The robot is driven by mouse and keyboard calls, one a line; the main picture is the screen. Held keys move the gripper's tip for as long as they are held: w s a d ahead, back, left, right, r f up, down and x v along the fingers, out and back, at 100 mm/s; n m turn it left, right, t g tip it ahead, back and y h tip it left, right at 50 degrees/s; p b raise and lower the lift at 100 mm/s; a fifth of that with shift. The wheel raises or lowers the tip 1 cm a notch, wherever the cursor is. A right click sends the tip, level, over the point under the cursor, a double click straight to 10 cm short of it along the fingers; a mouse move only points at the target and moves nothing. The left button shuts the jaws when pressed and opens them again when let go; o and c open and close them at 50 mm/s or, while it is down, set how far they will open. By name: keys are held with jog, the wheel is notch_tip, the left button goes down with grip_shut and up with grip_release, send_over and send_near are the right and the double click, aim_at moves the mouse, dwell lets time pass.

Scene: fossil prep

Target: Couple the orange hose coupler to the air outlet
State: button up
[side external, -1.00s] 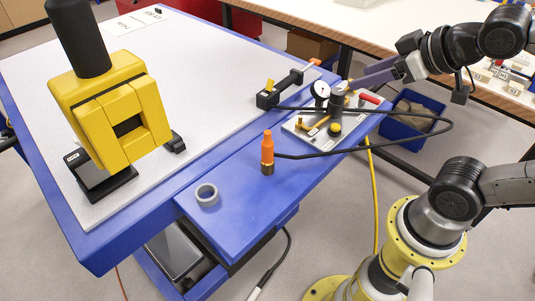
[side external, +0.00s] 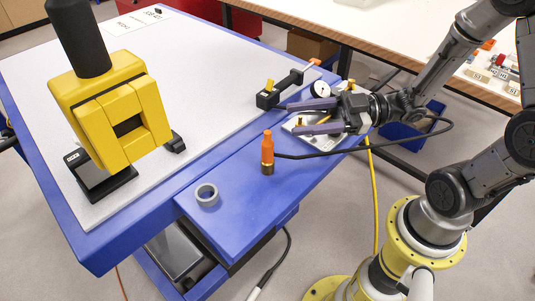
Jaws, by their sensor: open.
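The orange hose coupler (side external: 267,150) stands upright on the blue side shelf, with a dark and brass lower end. A black hose (side external: 330,154) runs from it to the right and loops behind my gripper. My gripper (side external: 306,117) is open and empty, its two purple fingers pointing left, above and to the right of the coupler and apart from it. The air outlet cannot be made out for certain; the pale plate (side external: 296,124) with a pressure gauge (side external: 321,88) and fittings is largely hidden behind my gripper.
A grey tape ring (side external: 207,194) lies on the blue shelf (side external: 235,225) in front of the coupler. A yellow block-shaped device (side external: 112,110) stands on the grey table top at left. A black clamp-like part (side external: 268,98) sits at the table edge. A yellow hose (side external: 373,200) hangs below.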

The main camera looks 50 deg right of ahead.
aim_at(268, 153)
notch_tip(268, 153, down, 5)
jog(key=s+d+m+t, duration=0.1)
jog(key=s+d+m, duration=0.1)
jog(key=d+m, duration=0.15)
jog(key=x, duration=1.4)
jog(key=shift+w+d+f+m+t+h, duration=0.25)
jog(key=shift+w+f+m+t+h, duration=0.1)
jog(key=shift+f+t+h, duration=0.1)
grip_shut()
dwell(0.9)
